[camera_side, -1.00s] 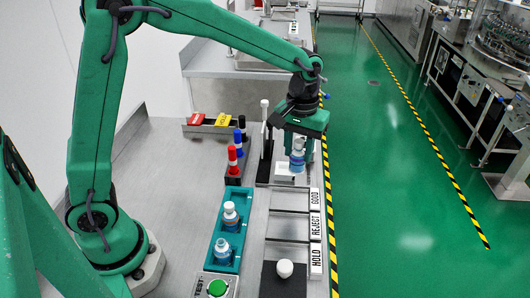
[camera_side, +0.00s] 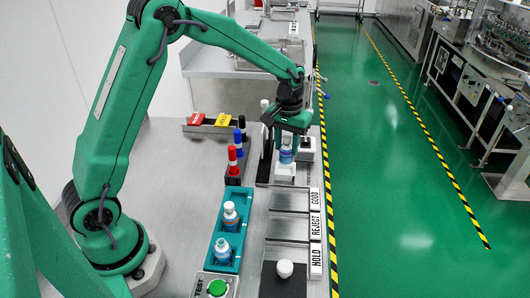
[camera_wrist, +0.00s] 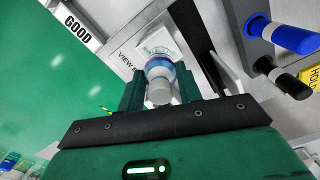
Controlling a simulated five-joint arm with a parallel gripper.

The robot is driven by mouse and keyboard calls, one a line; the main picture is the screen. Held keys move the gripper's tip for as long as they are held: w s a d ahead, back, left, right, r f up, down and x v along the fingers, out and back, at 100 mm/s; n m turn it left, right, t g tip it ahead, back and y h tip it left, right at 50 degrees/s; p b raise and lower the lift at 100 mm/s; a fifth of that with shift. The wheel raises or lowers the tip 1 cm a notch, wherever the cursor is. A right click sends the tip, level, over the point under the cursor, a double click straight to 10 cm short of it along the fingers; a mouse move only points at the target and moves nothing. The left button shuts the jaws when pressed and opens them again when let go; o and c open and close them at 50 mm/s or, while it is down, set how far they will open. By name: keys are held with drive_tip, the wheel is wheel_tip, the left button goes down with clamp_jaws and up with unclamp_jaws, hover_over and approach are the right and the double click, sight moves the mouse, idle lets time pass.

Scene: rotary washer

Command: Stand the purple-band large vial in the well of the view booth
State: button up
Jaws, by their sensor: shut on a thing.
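My gripper (camera_side: 288,146) is shut on a large vial (camera_side: 286,154), held upright with a white cap and a blue-purple band. In the wrist view the vial (camera_wrist: 160,82) sits between the two green fingers, its cap toward the camera. The view booth (camera_side: 266,142) has a dark panel and a white panel beside the vial. Its pale base (camera_side: 284,171) shows below the vial. In the wrist view a white square piece (camera_wrist: 158,42) lies just beyond the vial, near the partly hidden VIEW label. I cannot tell whether the vial's bottom touches it.
A teal rack (camera_side: 246,205) holds two more vials. Red, blue and black markers (camera_side: 232,160) stand in a dark holder left of the booth. Trays labelled GOOD, REJECT (camera_side: 315,226) and HOLD lie in front. A black pad (camera_side: 268,282) carries a white knob.

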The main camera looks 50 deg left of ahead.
sight(286, 155)
drive_tip(key=shift+f, duration=2)
drive_tip(key=shift+f, duration=0.15)
drive_tip(key=o, duration=1)
wheel_tip(286, 155, up, 12)
drive_tip(key=shift+f, duration=0.1)
drive_tip(key=shift+r, duration=0.3)
drive_tip(key=shift+s, duration=0.1)
